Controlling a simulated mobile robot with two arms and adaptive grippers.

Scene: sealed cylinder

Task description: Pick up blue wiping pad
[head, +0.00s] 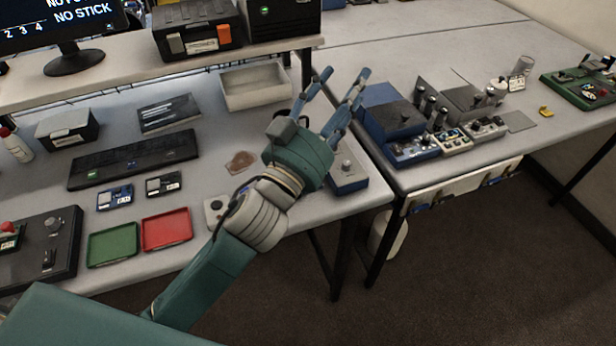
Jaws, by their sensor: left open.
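My left gripper (344,78) reaches in from the lower left over the front right corner of the near table. Its two blue-grey fingers are spread apart, pointing away toward the back, with nothing seen between them. I cannot surely pick out a blue wiping pad. A flat-topped blue block (393,117) stands on the right table, just right of the fingers, but I cannot tell whether it is a pad. My right gripper is out of view.
The near table holds a green tray (112,244), a red tray (167,229), a black panel (133,159) and an empty beige bin (254,87). A blue-based device (347,172) sits beside my wrist. Knobbed devices (452,140) crowd the right table. Dark floor is open at lower right.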

